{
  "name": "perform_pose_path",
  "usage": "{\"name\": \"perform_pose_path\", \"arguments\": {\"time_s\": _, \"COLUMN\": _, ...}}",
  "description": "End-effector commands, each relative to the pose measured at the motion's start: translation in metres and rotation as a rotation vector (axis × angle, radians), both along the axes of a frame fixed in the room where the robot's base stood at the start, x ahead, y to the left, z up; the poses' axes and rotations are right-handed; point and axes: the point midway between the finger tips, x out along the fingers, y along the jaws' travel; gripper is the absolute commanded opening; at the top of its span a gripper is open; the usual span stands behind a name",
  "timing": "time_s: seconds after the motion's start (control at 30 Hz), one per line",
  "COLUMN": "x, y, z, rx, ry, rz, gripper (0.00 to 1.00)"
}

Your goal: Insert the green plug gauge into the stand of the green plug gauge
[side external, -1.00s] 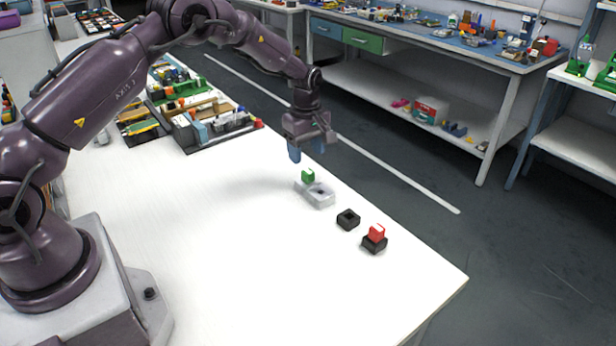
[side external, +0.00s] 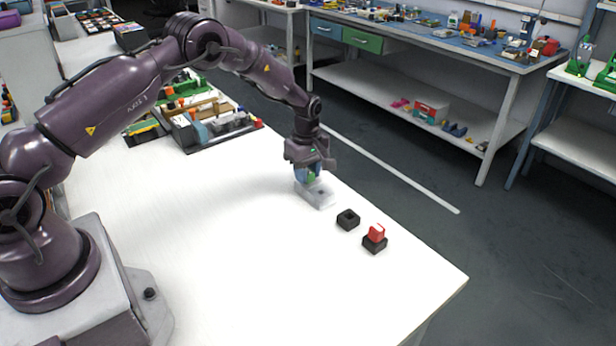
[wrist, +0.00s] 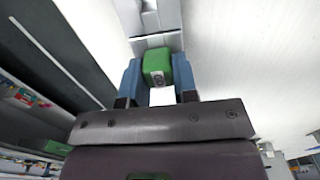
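The green plug gauge (side external: 311,179) is a small green block at the left end of the pale grey fixture (side external: 319,199).
A second black stand (side external: 374,245) carries a red block (side external: 376,232) at the right. The table's edge runs close behind these parts. A tray of assorted parts (side external: 205,125) lies at the back left. The white table (side external: 220,260) in front is clear.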

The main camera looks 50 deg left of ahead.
Motion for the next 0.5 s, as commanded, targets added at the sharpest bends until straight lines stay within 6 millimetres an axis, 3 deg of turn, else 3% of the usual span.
{"name": "perform_pose_path", "arguments": {"time_s": 0.1, "x": 0.000, "y": 0.000, "z": 0.000, "rx": 0.000, "ry": -0.001, "rz": 0.000, "gripper": 0.00}}
{"name": "perform_pose_path", "arguments": {"time_s": 0.5, "x": 0.001, "y": 0.000, "z": 0.011, "rx": 0.001, "ry": -0.001, "rz": -0.001, "gripper": 0.00}}
